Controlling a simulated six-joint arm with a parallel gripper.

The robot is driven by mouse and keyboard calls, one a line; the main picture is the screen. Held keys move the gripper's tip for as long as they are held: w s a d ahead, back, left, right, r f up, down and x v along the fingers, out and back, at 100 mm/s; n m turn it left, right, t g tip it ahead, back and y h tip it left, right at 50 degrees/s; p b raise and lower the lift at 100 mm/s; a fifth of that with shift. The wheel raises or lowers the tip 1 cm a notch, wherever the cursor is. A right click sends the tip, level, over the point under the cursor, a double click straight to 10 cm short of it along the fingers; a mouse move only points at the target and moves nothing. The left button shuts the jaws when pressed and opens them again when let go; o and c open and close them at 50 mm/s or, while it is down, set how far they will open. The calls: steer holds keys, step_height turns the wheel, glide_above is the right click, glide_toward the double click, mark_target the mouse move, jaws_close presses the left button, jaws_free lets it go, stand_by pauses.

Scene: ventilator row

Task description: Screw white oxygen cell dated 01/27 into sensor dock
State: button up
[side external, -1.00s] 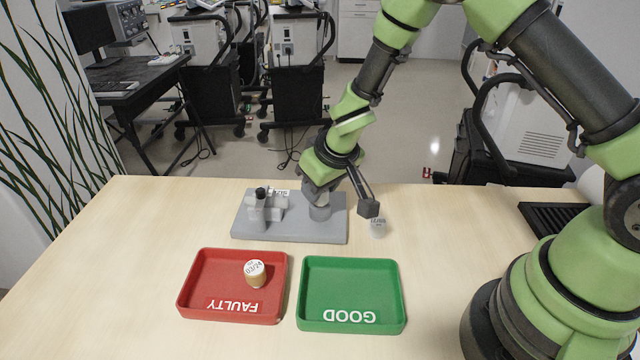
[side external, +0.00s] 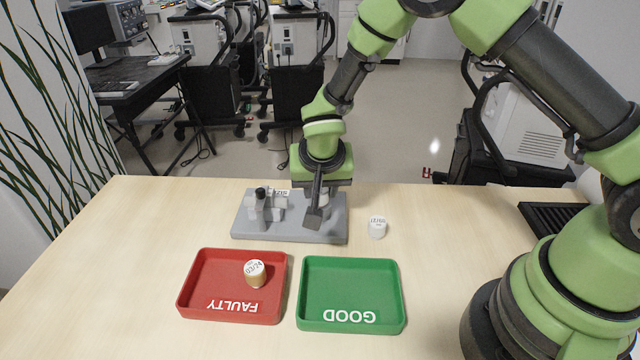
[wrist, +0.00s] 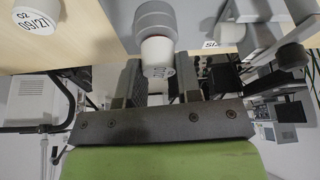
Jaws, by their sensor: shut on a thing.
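The grey sensor dock (side external: 290,232) stands on a grey base plate at the back of the table. In the wrist view its round grey socket (wrist: 158,20) lines up with a white cell (wrist: 157,55) at its end; I cannot tell how deeply it is seated. The cell's printed date is only partly legible. My gripper (wrist: 157,82) is shut on this cell, one dark finger on each side. In the side external view my gripper (side external: 318,212) is over the right end of the dock, hiding the cell.
The red FAULTY tray (side external: 184,290) holds a tan-sided cell (side external: 256,274) with a white top. The green GOOD tray (side external: 350,267) is empty. A black-topped fitting (side external: 261,205) rises from the dock's left part.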

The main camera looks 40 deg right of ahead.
steer(key=m+g+h, duration=0.1)
steer(key=m, duration=0.3)
steer(key=shift+m, duration=0.4)
steer(key=shift+w+m+g, duration=0.1)
steer(key=shift+m+g, duration=0.3)
steer(key=shift+m, duration=0.3)
steer(key=m+g, duration=0.1)
steer(key=m, duration=0.3)
steer(key=shift+g+h, duration=0.4)
steer(key=o, duration=0.8)
steer(key=shift+f, duration=0.1)
